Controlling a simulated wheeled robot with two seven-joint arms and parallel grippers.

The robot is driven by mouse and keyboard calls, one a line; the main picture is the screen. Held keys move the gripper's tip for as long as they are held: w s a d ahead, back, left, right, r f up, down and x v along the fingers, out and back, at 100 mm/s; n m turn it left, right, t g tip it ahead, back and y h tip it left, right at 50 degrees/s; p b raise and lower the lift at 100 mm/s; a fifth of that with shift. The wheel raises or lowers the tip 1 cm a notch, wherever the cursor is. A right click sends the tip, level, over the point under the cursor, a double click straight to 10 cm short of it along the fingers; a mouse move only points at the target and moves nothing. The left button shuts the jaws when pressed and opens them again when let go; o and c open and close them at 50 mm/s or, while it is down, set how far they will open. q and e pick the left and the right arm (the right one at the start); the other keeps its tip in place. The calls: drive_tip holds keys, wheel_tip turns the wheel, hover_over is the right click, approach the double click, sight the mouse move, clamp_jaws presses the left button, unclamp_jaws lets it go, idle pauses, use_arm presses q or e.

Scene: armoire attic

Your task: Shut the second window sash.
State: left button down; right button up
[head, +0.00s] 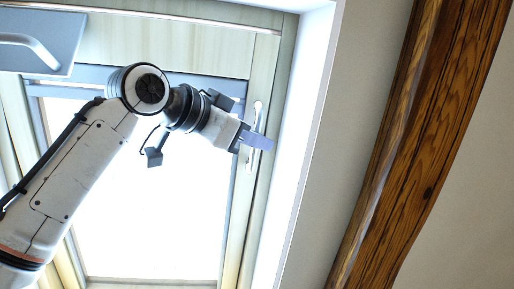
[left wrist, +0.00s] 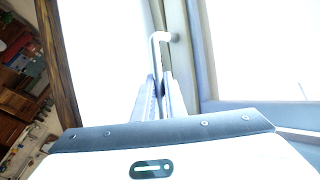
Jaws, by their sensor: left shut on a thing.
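A window sash with a pale frame (head: 243,200) and a bright, washed-out pane (head: 150,215) fills the left half of the head view. A slim white handle (head: 257,115) stands on its right side; it also shows in the left wrist view (left wrist: 160,40). My left gripper (head: 256,140) is at this handle. In the left wrist view its two fingers (left wrist: 159,92) are shut on the handle's lower part. The fingers hide part of the handle. I cannot tell how far the sash stands from its frame. My right gripper is not in view.
A grey panel with a curved bar (head: 30,42) is at the upper left. A white window reveal (head: 300,130) and a thick wooden beam (head: 425,150) are to the right. Cluttered shelves (left wrist: 22,75) show far off in the left wrist view.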

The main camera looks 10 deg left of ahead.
use_arm(q)
drive_tip(key=shift+r, duration=0.15)
drive_tip(key=c, duration=2.1)
unclamp_jaws()
drive_tip(key=b+v, duration=0.3)
drive_tip(key=v, duration=0.7)
drive_tip(key=shift+s+a, duration=0.15)
